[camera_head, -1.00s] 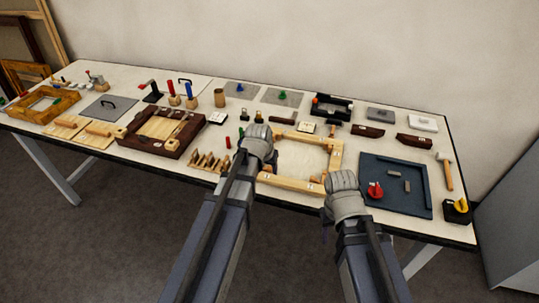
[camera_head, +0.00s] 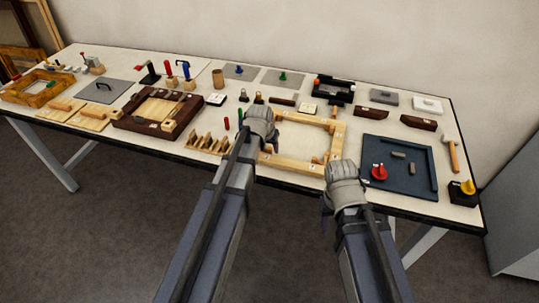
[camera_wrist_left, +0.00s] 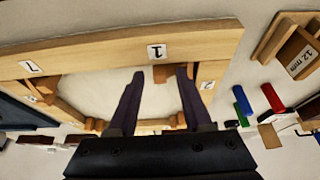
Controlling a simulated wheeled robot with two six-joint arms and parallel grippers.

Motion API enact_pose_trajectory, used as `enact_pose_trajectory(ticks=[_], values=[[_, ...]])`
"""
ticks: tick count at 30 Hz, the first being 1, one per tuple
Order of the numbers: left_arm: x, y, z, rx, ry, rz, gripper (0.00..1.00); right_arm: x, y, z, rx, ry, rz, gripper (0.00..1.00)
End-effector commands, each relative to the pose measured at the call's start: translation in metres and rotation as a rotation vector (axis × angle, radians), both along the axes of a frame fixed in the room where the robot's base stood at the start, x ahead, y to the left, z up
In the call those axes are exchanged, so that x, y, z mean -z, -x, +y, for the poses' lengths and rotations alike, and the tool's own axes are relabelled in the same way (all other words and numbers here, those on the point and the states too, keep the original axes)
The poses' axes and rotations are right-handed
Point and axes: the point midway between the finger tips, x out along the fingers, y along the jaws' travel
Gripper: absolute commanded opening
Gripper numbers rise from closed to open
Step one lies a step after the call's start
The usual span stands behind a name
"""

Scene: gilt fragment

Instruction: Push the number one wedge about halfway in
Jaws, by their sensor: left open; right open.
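The light wooden frame (camera_head: 300,165) lies on the table, and its label "1" (camera_wrist_left: 156,52) shows upside down in the left wrist view. Beside that label, a small wooden wedge (camera_wrist_left: 163,74) sits against the inner edge of the rail. My left gripper (camera_head: 264,137) is over the frame's left side and hides part of it in the head view. In the left wrist view its two dark fingers (camera_wrist_left: 158,82) are apart, with the wedge between their tips; contact cannot be told. My right gripper (camera_head: 342,182) is open near the frame's front right corner.
A dark blue board (camera_head: 405,182) with a red knob (camera_head: 379,171) lies right of my right gripper. The frame's inside is mostly bare.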

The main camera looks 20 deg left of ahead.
Motion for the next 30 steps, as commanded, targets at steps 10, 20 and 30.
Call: enact_pose_trajectory(ticks=[10, 20, 30], values=[[0.0139, -0.006, -0.0003, 0.0, 0.0, 0.0, 0.5, 0.0139, 0.0, 0.0, 0.0, 0.0, 0.0, 0.5], [0.0138, -0.0058, -0.0003, 0.0, 0.0, 0.0, 0.24, 0.0138, 0.0, 0.0, 0.0, 0.0, 0.0, 0.5], [0.0139, -0.0057, -0.0003, 0.0, 0.0, 0.0, 0.0, 0.0139, 0.0, 0.0, 0.0, 0.0, 0.0, 0.5]])
